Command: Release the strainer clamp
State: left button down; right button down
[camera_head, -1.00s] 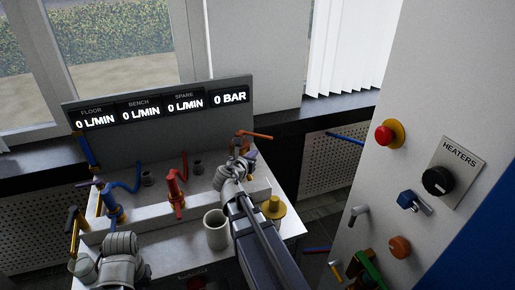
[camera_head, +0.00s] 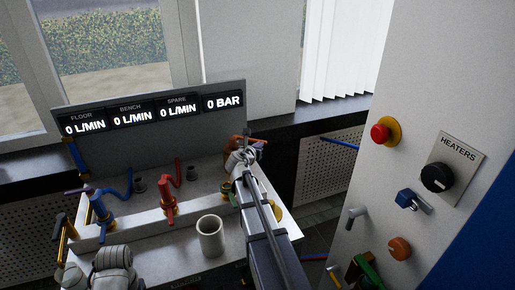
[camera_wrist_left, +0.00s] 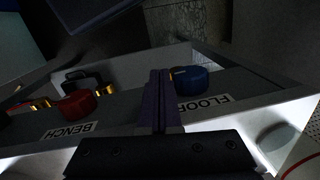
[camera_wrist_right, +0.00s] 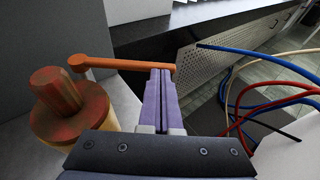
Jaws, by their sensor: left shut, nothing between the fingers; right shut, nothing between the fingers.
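An orange lever (camera_head: 262,142) stands at the back right of the bench; no label on it shows, so I cannot tell whether it is the strainer clamp. In the right wrist view the lever (camera_wrist_right: 110,64) runs sideways from its rounded end behind my right gripper's fingertips (camera_wrist_right: 161,78). My right gripper (camera_head: 243,156) is shut and empty, at or close to the lever; contact is unclear. A worn red-and-brass cylinder (camera_wrist_right: 62,105) stands left of the fingers. My left gripper (camera_wrist_left: 160,80) is shut and empty, between a blue knob (camera_wrist_left: 190,80) and a red knob (camera_wrist_left: 77,106).
Red (camera_head: 168,195) and blue (camera_head: 100,208) valves stand on the bench ledge. A display panel (camera_head: 150,137) reads zeros. A heater cabinet (camera_head: 350,150) rises at right. Hoses (camera_wrist_right: 250,95) hang right of my right gripper.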

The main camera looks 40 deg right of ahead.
jog(key=shift+d, duration=0.1)
jog(key=shift+w+d, duration=0.25)
jog(key=shift+d, duration=0.3)
jog(key=shift+w+d, duration=0.2)
jog(key=shift+d, duration=0.3)
jog(key=s+d+f+p+v, duration=0.1)
jog(key=s+p+v, duration=0.1)
jog(key=v, duration=1.1)
jog(key=shift+s+a+p, duration=0.2)
jog(key=shift+s+p, duration=0.1)
jog(key=shift+p, duration=0.2)
jog(key=shift+r, duration=0.1)
